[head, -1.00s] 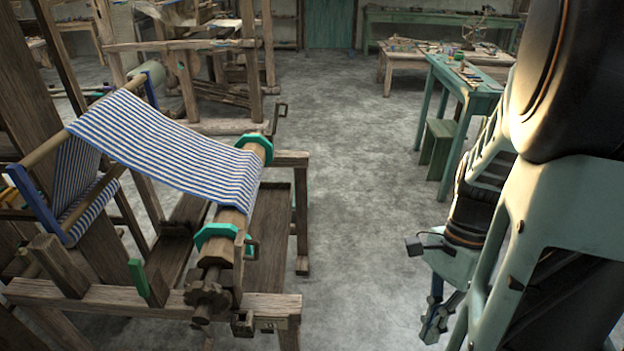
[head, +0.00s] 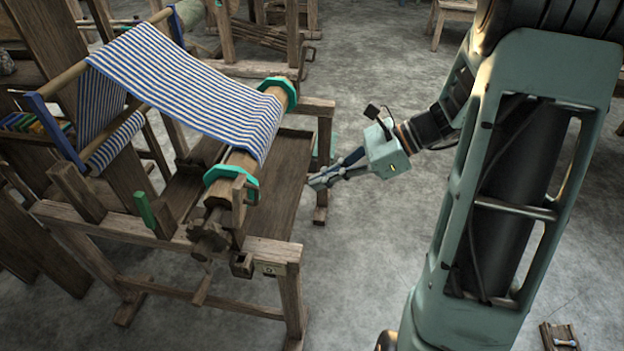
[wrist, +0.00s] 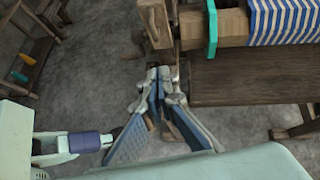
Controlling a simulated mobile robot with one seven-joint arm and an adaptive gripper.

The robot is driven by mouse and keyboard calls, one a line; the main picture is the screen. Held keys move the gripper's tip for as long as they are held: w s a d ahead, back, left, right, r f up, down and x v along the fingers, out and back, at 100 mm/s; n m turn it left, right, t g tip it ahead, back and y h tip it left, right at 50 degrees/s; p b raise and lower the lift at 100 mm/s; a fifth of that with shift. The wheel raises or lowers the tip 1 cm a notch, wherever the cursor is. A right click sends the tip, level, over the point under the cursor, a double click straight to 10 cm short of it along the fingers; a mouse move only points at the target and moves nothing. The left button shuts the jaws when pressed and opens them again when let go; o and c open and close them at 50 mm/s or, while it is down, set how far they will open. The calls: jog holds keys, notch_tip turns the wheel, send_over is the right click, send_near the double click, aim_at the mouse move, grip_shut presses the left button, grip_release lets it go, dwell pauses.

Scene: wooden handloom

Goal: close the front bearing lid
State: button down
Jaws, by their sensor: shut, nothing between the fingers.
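The cloth beam (head: 232,185) lies along the loom's front, striped cloth wound on it between teal collars. Its near end with a toothed wooden wheel (head: 208,240) rests at the front frame rail. A small wooden block (head: 242,264) sits beside that end, low on the rail's side; I take it for the front bearing lid, apparently open, but its hinge is too small to make out. My gripper (head: 316,182) is shut and empty, right of the beam and apart from it. In the wrist view the closed fingertips (wrist: 166,76) appear below the beam end (wrist: 188,28), touching nothing clearly.
A dark plank (head: 283,185) runs beside the beam, near my fingers. The loom's front rail (head: 150,235) and its post (head: 290,300) stand nearer the camera. A green peg (head: 145,208) rises from the rail. Open grey floor (head: 365,260) lies right of the loom.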

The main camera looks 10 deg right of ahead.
jog(key=w+a+f, duration=0.1)
jog(key=a+f, duration=0.2)
jog(key=a, duration=0.7)
jog(key=shift+w+f, duration=0.35)
jog(key=shift+f, duration=0.05)
jog(key=shift+r+p, duration=0.25)
jog(key=shift+p, duration=0.1)
